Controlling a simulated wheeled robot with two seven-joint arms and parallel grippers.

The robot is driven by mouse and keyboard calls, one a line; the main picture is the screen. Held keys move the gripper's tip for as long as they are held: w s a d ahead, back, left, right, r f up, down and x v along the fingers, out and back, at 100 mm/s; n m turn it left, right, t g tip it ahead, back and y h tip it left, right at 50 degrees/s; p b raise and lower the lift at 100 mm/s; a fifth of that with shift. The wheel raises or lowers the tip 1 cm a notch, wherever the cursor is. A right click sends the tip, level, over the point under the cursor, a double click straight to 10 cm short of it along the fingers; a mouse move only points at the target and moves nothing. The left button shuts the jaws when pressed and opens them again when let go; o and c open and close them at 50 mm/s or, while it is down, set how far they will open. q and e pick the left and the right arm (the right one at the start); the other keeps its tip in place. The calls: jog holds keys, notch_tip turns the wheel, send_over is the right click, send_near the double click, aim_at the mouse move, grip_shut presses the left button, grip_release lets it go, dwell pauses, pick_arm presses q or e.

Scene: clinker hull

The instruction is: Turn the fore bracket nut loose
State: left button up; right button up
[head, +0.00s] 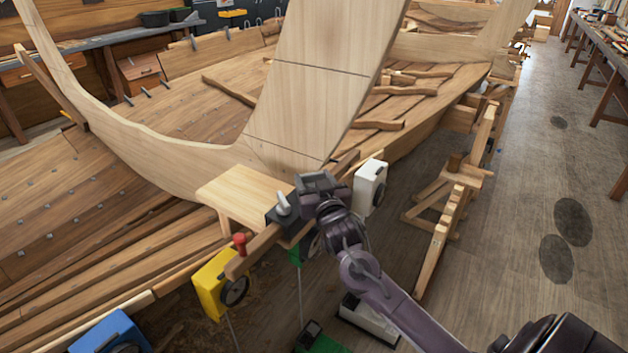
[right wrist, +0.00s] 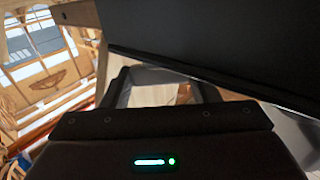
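My right arm comes in from the lower right of the head view. Its dark gripper (head: 300,192) is at the wooden beam beside the hull, close to a grey rounded peg (head: 283,204). In the right wrist view the two dark fingers (right wrist: 164,88) stand apart, with a light area showing between them. A large dark surface (right wrist: 220,45) fills the upper right there. I cannot make out the fore bracket nut clearly; the gripper and arm may hide it. My left gripper is not in view.
A red-topped peg (head: 240,244) stands on the beam near a yellow box (head: 213,280) with a black wheel. A white box (head: 369,185) is right of the gripper, and a blue box (head: 104,331) is lower left.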

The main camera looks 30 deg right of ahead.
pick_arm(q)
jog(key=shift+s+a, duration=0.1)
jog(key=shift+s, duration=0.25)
pick_arm(e)
jog(key=shift+c, duration=0.7)
